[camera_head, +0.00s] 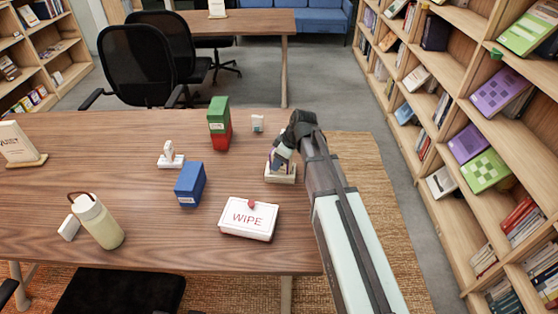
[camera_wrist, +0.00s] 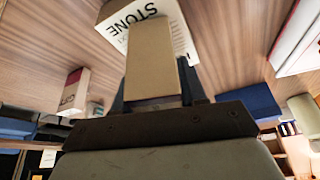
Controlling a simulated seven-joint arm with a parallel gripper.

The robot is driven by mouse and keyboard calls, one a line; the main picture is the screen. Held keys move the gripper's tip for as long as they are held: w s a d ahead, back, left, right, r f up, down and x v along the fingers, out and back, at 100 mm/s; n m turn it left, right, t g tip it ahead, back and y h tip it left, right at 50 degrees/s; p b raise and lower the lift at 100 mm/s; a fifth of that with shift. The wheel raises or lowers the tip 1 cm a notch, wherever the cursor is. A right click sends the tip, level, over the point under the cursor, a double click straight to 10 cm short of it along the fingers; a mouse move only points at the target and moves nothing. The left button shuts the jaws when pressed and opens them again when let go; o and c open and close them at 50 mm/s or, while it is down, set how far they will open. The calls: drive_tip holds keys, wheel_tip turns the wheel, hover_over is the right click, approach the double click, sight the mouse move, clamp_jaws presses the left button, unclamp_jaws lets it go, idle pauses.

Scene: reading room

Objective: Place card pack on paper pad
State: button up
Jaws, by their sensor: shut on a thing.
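My gripper (camera_head: 283,151) is above the right part of the table, shut on the card pack. The card pack is a plain tan block in the wrist view (camera_wrist: 152,60), upright between the fingers; in the head view it is mostly hidden by the gripper. The paper pad (camera_head: 280,175) is a cream block on the table directly below the gripper. In the wrist view the paper pad (camera_wrist: 178,14) shows the print "STONE" behind the card pack. I cannot tell whether the pack touches the pad.
A white WIPE box (camera_head: 240,230) and a blue box (camera_head: 189,185) stand left of the pad. A green box (camera_head: 218,108) sits on a red box (camera_head: 220,138). A small white item (camera_head: 257,124) stands behind. A bottle (camera_head: 98,222) is front left. The table's right edge is close.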

drive_tip(key=shift+f, duration=0.1)
drive_tip(key=o, duration=1.1)
drive_tip(key=v, duration=1.2)
drive_tip(key=shift+s, duration=0.1)
